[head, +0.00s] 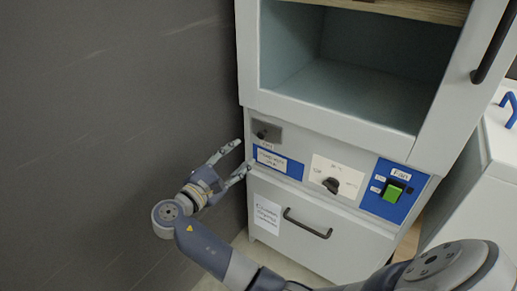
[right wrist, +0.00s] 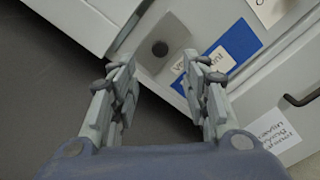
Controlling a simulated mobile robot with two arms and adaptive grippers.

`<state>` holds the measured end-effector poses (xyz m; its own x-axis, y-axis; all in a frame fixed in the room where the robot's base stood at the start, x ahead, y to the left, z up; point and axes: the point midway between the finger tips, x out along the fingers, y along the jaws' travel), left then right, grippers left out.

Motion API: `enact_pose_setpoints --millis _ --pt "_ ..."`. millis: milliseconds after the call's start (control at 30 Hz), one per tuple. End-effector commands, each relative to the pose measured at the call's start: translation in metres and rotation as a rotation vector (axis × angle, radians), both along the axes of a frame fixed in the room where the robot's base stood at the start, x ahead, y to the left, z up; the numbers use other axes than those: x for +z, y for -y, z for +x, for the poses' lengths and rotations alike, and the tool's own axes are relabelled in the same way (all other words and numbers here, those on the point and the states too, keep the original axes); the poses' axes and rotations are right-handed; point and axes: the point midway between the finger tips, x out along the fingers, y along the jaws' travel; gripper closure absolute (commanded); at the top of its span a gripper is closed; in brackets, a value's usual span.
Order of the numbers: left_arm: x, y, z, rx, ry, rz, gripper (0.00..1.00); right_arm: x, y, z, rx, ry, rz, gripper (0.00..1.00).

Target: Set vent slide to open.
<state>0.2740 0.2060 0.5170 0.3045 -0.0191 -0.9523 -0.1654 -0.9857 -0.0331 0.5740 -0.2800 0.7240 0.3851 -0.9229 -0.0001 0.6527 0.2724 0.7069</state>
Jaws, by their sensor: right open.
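The vent slide (head: 263,134) is a small dark round knob on a grey plate at the upper left of the cabinet's front panel. In the right wrist view the knob (right wrist: 160,48) sits just beyond and between my fingertips. A blue strip with a white label (head: 273,160) lies below the plate; its text is only partly readable. My right gripper (head: 243,154) is open and empty, in front of the panel's left edge. In the right wrist view its fingers (right wrist: 158,64) are spread, apart from the knob. My left gripper is not in view.
To the right on the panel are a dark rotary dial (head: 332,185) and a green fan switch (head: 393,192). A drawer with a dark handle (head: 306,223) lies below, and an open compartment (head: 350,75) above. A dark wall (head: 110,120) stands close on the left.

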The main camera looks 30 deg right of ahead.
Motion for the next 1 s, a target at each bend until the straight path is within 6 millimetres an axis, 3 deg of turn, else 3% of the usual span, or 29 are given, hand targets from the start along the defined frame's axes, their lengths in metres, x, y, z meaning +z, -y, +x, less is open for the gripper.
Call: enact_pose_setpoints --millis 333,600,1000 --pt "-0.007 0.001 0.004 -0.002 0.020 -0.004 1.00 0.000 0.053 0.020 -0.006 0.001 -0.004 0.57" --pt "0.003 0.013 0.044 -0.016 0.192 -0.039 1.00 0.000 0.090 0.036 -0.004 -0.002 -0.002 0.57" --pt "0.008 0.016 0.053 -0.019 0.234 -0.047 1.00 0.000 0.098 0.040 -0.003 -0.002 -0.001 0.57"
